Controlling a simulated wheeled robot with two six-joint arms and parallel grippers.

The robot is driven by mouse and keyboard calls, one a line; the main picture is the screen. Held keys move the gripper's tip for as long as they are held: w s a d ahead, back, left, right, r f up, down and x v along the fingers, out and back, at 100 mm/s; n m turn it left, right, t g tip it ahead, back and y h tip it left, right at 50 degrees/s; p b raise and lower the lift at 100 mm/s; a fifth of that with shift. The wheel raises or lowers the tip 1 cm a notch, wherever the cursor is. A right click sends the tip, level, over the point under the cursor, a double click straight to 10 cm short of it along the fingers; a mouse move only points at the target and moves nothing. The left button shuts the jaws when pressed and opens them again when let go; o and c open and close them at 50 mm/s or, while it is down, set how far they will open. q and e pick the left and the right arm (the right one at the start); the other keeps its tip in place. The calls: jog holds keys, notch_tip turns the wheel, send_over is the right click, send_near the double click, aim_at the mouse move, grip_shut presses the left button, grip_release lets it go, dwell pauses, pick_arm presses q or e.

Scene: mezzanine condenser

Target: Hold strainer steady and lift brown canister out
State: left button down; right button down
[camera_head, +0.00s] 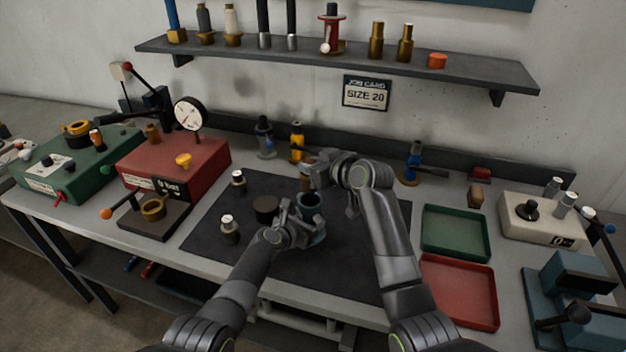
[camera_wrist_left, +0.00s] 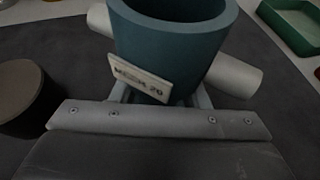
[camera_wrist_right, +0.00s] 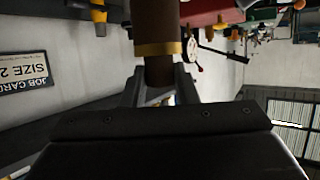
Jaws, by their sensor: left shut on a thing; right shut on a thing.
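The teal strainer (camera_head: 318,236) stands on the dark mat, its round mouth open at the top. In the left wrist view the strainer (camera_wrist_left: 172,45) carries a small mesh label and a pale side pipe to each side. My left gripper (camera_head: 290,226) is shut on the strainer's body. My right gripper (camera_head: 318,178) is shut on the brown canister (camera_head: 305,184), behind and above the strainer's mouth. In the right wrist view the canister (camera_wrist_right: 157,25) has a yellow band, and the jaws close below it. The canister's lower end is hard to make out.
A dark round cap (camera_head: 266,205) lies left of the strainer. Two small white-topped fittings (camera_head: 229,230) stand further left on the mat (camera_head: 345,270). A green tray (camera_head: 455,232) and a red tray (camera_head: 460,290) lie to the right. A shelf (camera_head: 340,64) hangs above the bench.

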jog(key=shift+r, duration=0.4)
pick_arm(q)
jog(key=c, duration=0.7)
grip_release()
